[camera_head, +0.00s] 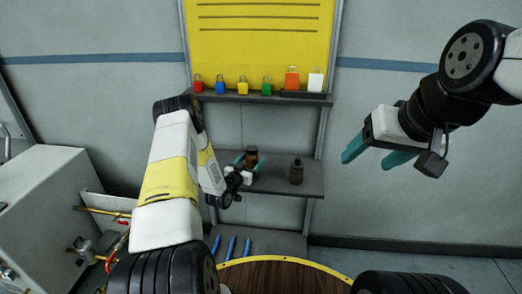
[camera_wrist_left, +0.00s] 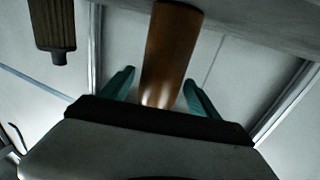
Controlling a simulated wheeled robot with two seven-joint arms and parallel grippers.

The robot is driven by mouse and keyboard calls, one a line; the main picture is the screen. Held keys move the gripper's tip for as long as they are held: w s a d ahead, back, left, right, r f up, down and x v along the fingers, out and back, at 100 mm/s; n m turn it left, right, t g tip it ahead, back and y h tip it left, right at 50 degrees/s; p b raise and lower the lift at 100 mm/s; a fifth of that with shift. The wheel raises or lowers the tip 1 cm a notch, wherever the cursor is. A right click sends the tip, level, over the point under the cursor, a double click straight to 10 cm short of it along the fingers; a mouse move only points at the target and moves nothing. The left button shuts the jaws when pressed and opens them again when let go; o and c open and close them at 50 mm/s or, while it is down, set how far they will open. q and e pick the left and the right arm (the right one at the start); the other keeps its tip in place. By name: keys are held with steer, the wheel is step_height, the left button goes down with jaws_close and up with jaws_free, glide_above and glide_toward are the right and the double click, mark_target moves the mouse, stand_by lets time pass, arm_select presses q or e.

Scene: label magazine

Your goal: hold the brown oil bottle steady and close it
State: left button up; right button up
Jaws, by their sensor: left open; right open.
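The brown oil bottle (camera_head: 251,157) stands on the grey shelf, left of its middle. My left gripper (camera_head: 245,164) is at this bottle, with its teal fingers open. In the left wrist view, which looks upside down, the brown bottle (camera_wrist_left: 168,50) lies between the two spread fingers (camera_wrist_left: 158,92), with gaps on both sides. Its top end is hidden behind the gripper body there, and I cannot tell whether a cap is on it. My right gripper (camera_head: 375,154) is open and empty, raised in the air at the right, well away from the shelf.
A dark bottle (camera_head: 296,173) stands on the shelf (camera_head: 275,183) to the right; it also shows in the left wrist view (camera_wrist_left: 55,25). Coloured padlocks (camera_head: 243,86) line a higher ledge under a yellow board (camera_head: 260,45). A round wooden table (camera_head: 275,275) is in front.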

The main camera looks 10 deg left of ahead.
arm_select(q)
steer(key=v, duration=0.8)
steer(key=shift+s, duration=0.3)
steer(key=w+r+g, duration=0.2)
steer(key=w+r, duration=0.2)
steer(key=r, duration=0.3)
steer(key=s+a+r+g+y, duration=0.1)
steer(key=s+r+g+y, duration=0.15)
steer(key=r, duration=0.65)
steer(key=s+r+g+y, duration=0.15)
steer(key=s+r, duration=0.25)
steer(key=r, duration=0.5)
steer(key=s+d+r+n+g, duration=0.1)
steer(key=s+d+r, duration=0.1)
steer(key=s, duration=0.8)
steer(key=s+d+r+n+g, duration=0.1)
steer(key=s+r, duration=0.3)
steer(key=s, duration=0.7)
steer(key=s+d+r+n+g, duration=0.1)
steer(key=s+d+r+g, duration=0.1)
steer(key=s, duration=0.8)
steer(key=shift+s+d+r+g+h, duration=0.3)
steer(key=shift+s+d+r+g, duration=0.1)
steer(key=shift+r+g, duration=0.15)
steer(key=shift+c, duration=0.2)
